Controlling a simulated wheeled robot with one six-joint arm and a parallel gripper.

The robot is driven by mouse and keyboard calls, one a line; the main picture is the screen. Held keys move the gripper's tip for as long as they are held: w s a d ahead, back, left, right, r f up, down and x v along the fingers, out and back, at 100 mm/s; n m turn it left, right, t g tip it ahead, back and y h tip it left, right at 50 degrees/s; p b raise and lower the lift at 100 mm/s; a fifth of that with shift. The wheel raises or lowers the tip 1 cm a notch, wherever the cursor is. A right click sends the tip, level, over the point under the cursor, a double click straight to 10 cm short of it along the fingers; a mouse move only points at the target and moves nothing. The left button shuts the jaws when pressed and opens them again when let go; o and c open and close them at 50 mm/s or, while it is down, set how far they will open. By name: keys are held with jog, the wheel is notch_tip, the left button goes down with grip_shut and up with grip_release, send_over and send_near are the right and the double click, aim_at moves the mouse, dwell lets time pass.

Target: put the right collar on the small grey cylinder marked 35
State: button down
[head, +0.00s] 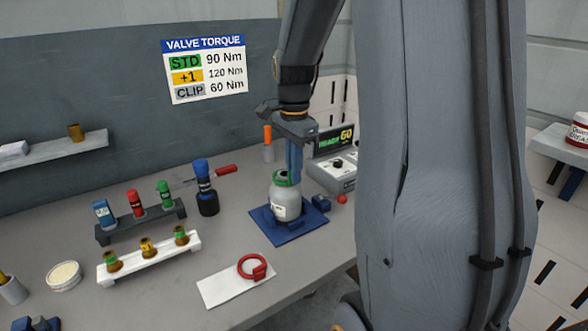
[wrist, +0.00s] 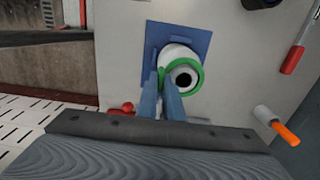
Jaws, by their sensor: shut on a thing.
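The small grey cylinder (head: 281,208) stands upright on a blue square base on the bench. A label shows on its side, but I cannot read the number. It also shows from above in the wrist view (wrist: 178,52). My gripper (head: 291,178) is above it, fingers pointing down, shut on the green collar (head: 279,182). In the wrist view my fingertips (wrist: 166,86) grip the near left side of the green collar (wrist: 201,76), and the cylinder's dark top shows through the ring. I cannot tell whether the collar rests on the cylinder. A red collar (head: 251,267) lies on a white mat.
The blue base (head: 310,228) has a small blue block at its right. A red-tipped knob (head: 342,199) and a control box (head: 335,175) stand close behind. Racks with small bottles (head: 140,232) and fittings (head: 150,262) are at left. A sign (head: 204,68) lists torques.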

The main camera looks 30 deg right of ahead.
jog(key=shift+f, duration=0.5)
jog(key=c, duration=1.8)
grip_release()
jog(key=shift+r, duration=0.15)
jog(key=shift+r+p, duration=0.4)
jog(key=shift+r, duration=0.1)
jog(key=shift+r+p, duration=2.15)
jog(key=shift+r, duration=0.25)
